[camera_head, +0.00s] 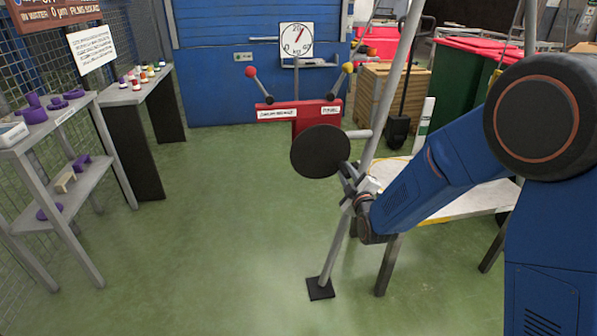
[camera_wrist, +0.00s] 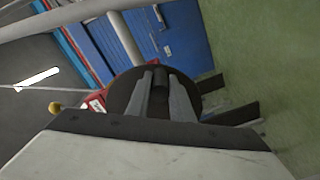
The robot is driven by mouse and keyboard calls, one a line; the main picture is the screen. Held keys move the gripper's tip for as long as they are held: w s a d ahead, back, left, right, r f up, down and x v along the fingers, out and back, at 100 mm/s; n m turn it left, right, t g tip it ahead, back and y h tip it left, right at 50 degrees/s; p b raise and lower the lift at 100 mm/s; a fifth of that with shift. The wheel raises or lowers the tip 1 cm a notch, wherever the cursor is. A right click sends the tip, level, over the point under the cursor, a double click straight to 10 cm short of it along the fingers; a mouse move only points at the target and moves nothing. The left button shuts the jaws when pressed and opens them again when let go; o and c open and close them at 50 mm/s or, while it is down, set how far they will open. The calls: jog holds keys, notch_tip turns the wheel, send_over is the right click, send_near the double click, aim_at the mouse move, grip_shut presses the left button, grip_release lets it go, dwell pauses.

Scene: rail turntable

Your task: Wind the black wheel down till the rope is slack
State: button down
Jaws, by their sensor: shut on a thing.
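The black wheel (camera_head: 320,151) is a dark round disc on a grey stub beside a slanted grey pole (camera_head: 392,92). My gripper (camera_head: 347,174) is at the wheel's lower right side. In the wrist view the wheel (camera_wrist: 122,92) lies beyond my fingers (camera_wrist: 162,88), which are closed around a dark upright piece (camera_wrist: 160,98) that looks like the wheel's handle. The fingers partly cover it. A thin pale line (camera_wrist: 55,89) crosses the left of the wrist view; I cannot tell whether it is the rope or how tight it is.
A red lever box (camera_head: 305,112) and a white dial (camera_head: 297,40) stand behind the wheel. A pale-topped table (camera_head: 465,203) is beside the pole, right of its black foot (camera_head: 320,289). Shelves (camera_head: 85,190) line the left. Green floor between is clear.

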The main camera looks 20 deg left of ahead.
jog(key=shift+r, duration=0.25)
jog(key=shift+w+d+r+n, duration=0.2)
jog(key=shift+r+n, duration=0.15)
jog(key=shift+n, duration=0.2)
jog(key=shift+w+d+r+n, duration=0.15)
jog(key=shift+r+n, duration=0.2)
jog(key=shift+n, duration=0.2)
jog(key=shift+s, duration=0.1)
jog(key=c, duration=1.4)
grip_release()
jog(key=shift+o, duration=0.2)
jog(key=shift+s, duration=0.15)
jog(key=v, duration=0.7)
jog(key=shift+s+d, duration=0.25)
jog(key=shift+s, duration=0.1)
jog(key=shift+f, duration=0.1)
